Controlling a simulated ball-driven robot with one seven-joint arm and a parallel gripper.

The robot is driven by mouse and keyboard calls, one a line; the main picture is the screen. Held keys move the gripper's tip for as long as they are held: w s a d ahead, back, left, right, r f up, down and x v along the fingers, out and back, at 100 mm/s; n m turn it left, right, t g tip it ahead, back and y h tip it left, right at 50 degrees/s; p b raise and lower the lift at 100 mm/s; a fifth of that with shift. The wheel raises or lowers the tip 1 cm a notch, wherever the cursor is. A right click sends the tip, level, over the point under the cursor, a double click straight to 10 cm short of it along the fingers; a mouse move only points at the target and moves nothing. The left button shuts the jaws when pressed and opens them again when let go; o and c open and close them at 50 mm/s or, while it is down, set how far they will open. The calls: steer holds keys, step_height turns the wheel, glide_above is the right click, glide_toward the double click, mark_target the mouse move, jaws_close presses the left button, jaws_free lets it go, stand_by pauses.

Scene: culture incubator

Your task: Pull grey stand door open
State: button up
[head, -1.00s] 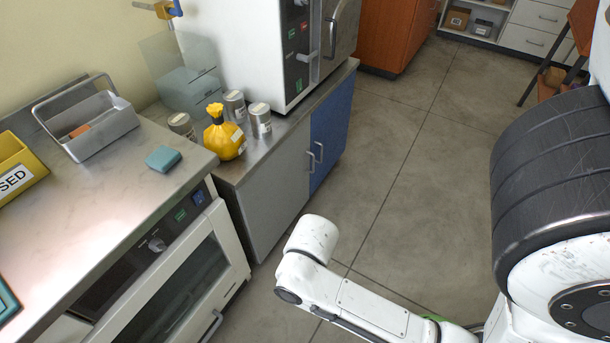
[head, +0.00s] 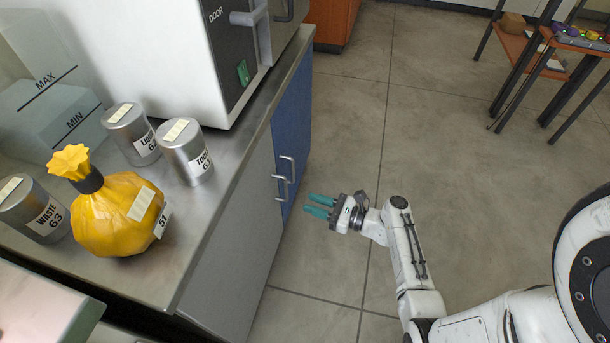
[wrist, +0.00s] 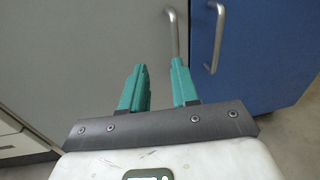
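The grey stand door (head: 232,232) is shut, below the steel top, and it fills the left and middle of the wrist view (wrist: 75,50). Its bar handle (head: 281,188) is at its right edge, next to the blue door. In the wrist view this handle (wrist: 174,32) lies just beyond the tip of the right finger, not centred between the fingers. My gripper (head: 308,204), with teal fingers, is open and empty, to the right of the handles in the head view. In the wrist view my gripper (wrist: 159,66) points toward the doors. Contact with the handle cannot be told.
A blue door (head: 291,125) with its own handle (head: 291,167) adjoins the grey one. A yellow bag (head: 115,215), several metal canisters (head: 187,152) and a white device (head: 150,45) stand on the steel top (head: 232,170). The floor right of the stand is clear.

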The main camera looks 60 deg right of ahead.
steer(key=d+m, duration=0.1)
steer(key=d, duration=0.1)
steer(key=b, duration=0.3)
glide_above(287, 199)
steer(key=shift+w+d+t+h, duration=0.2)
steer(key=shift+w+t+h, duration=0.1)
steer(key=shift+h, duration=0.1)
steer(key=shift+c, duration=0.4)
jaws_close()
steer(key=shift+s, duration=0.1)
